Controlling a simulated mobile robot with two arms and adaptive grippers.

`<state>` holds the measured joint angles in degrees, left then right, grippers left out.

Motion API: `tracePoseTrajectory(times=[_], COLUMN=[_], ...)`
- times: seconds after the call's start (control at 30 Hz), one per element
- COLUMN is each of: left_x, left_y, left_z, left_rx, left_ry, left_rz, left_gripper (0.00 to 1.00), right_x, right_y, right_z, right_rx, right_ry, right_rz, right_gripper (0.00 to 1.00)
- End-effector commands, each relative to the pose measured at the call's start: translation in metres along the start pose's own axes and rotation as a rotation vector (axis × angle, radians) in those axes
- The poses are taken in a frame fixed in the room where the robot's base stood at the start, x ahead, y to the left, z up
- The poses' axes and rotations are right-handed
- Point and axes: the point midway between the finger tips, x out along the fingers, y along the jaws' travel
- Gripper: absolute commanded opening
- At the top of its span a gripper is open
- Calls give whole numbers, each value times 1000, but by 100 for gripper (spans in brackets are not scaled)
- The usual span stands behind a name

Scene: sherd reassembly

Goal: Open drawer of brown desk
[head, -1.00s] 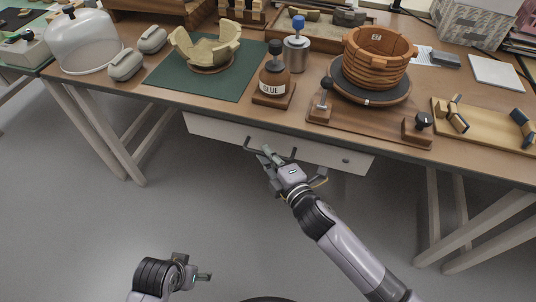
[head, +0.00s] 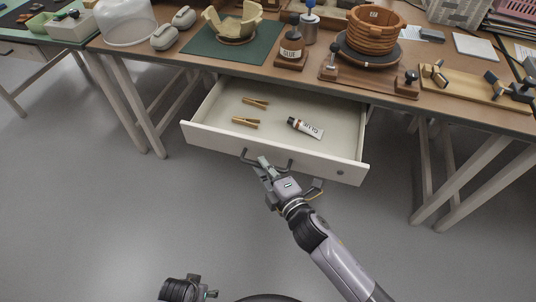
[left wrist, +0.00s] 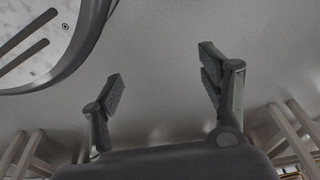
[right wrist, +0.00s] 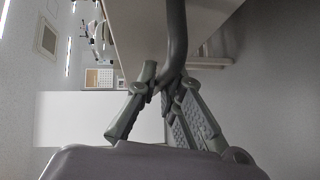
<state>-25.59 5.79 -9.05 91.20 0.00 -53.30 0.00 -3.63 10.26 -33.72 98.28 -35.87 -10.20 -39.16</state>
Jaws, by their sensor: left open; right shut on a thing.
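The brown desk (head: 400,86) has a white drawer (head: 225,137) that is pulled well out from under its top. Inside the drawer lie two wooden clothespins (head: 255,102) and a white tube (head: 305,127). A dark bar handle (head: 290,163) is on the drawer front. My right gripper (head: 264,165) is at the handle and shut on it. In the right wrist view the handle (right wrist: 176,40) passes between the fingers. My left gripper (left wrist: 160,95) is open and empty, low over the floor away from the desk; in the head view it shows at the bottom left.
Desk legs (head: 148,125) stand left and right. The floor before the drawer is clear.

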Motion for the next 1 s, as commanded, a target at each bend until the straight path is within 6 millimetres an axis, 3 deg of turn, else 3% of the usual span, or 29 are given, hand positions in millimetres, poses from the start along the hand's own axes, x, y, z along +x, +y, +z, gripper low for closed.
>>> tracePoseTrajectory(times=[0.3,0.77,0.8,1.0], left_x=[6,7,7,7], left_y=[0,0,0,0], left_z=[5,7,7,7], left_rx=[1,1,1,1], left_ry=[-4,-5,-5,-6], left_rz=[0,0,0,0], left_gripper=[69,69,69,69], right_x=[-24,-28,-28,-28], right_y=[-7,-7,-7,-7], right_z=[-24,-28,-28,-28], right_rx=[5,3,3,2], right_ry=[-1,0,0,0], right_rz=[0,1,1,1], right_gripper=[0,0,9,22])
